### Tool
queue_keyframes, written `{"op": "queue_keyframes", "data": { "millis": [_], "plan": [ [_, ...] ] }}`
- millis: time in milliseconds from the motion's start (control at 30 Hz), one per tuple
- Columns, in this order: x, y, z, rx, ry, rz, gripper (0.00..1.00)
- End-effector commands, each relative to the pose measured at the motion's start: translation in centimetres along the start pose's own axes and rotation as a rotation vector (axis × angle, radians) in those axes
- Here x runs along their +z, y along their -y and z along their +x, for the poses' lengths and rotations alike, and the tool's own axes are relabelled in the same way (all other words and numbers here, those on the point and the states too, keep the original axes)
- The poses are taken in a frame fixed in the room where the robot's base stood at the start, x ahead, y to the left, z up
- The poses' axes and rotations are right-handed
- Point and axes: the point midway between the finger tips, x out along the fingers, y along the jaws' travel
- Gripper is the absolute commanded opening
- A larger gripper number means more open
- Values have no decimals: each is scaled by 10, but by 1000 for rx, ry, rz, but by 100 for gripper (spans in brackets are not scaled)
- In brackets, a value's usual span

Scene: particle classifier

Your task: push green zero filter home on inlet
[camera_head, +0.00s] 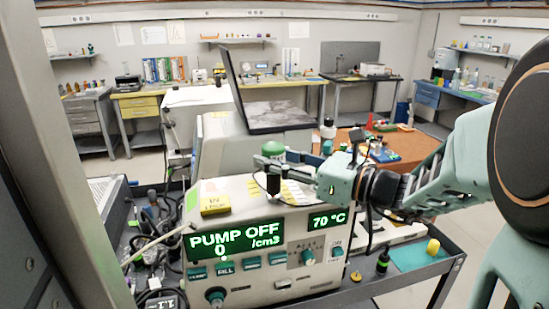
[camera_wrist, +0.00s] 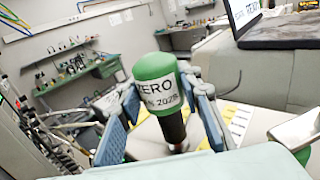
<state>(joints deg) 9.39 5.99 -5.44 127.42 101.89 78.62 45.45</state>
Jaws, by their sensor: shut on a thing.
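The green zero filter (camera_wrist: 156,68) stands roughly upright in the wrist view, with a green cap, a white label reading ZERO and a black lower part. In the head view its green top (camera_head: 273,149) shows above the instrument (camera_head: 262,216). My gripper (camera_wrist: 165,95) is shut on the filter, with a blue-padded finger on each side; it also shows in the head view (camera_head: 280,168), reaching in from the right. A dark stub (camera_head: 273,184) shows below the fingers. The inlet joint is mostly hidden, and I cannot tell how far the filter is seated.
The instrument's display reads PUMP OFF, 0 /cm3 and 70 °C. An open laptop (camera_head: 275,113) stands behind. Cables (camera_head: 150,225) crowd the cart's left; a yellow cap (camera_head: 433,246) and a small dark bottle (camera_head: 383,260) stand at right.

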Motion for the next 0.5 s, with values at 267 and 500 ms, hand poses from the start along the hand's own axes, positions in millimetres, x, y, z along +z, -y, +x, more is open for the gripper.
{"op": "queue_keyframes", "data": {
  "millis": [267, 500],
  "plan": [
    [-10, 0, 0, 0, -4, 2, 7],
    [-12, 0, 0, 0, -3, 2, 42]
  ]
}}
